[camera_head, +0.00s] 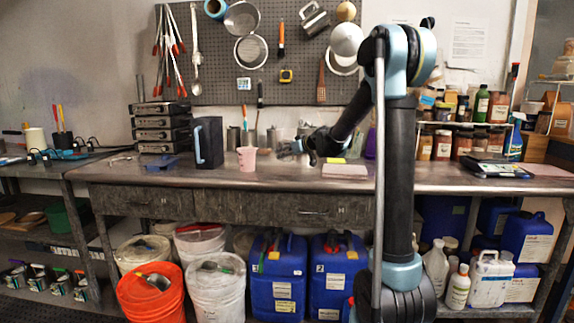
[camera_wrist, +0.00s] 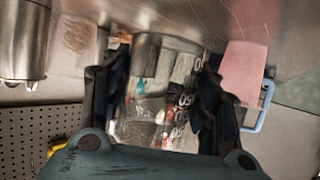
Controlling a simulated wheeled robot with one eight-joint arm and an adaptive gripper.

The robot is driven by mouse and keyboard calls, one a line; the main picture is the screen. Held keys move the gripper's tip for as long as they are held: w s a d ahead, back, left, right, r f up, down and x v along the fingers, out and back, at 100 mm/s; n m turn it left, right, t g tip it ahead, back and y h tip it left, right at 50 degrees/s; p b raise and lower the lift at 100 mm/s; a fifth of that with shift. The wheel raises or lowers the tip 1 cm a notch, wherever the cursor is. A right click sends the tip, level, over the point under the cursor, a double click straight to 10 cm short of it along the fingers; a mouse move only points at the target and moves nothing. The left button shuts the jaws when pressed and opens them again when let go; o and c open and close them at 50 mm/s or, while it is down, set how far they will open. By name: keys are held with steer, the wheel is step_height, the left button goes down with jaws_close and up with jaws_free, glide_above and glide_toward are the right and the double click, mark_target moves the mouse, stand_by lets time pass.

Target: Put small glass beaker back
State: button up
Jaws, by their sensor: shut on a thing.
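The small glass beaker (camera_wrist: 152,130) is clear, with dark and white print on its side. It fills the space between the fingers of my gripper (camera_wrist: 158,104) in the wrist view. My gripper is shut on the beaker, with one dark finger on each side. In the head view my gripper (camera_head: 297,148) is just above the workbench (camera_head: 215,178), to the right of a pink cup (camera_head: 247,158). The beaker is too small and blurred to make out clearly there. I cannot tell whether its base touches the bench.
The pink cup also shows in the wrist view (camera_wrist: 243,70). A dark pitcher (camera_head: 209,142) with a blue handle stands left of it. A steel container (camera_wrist: 22,40) is at the wrist view's left. A pinkish block (camera_head: 345,171) lies on the bench, right of my gripper.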

mark_target(290, 159)
steer(key=shift+f, duration=2.05)
steer(key=shift+f, duration=0.1)
steer(key=o, duration=1.3)
steer(key=shift+s, duration=0.15)
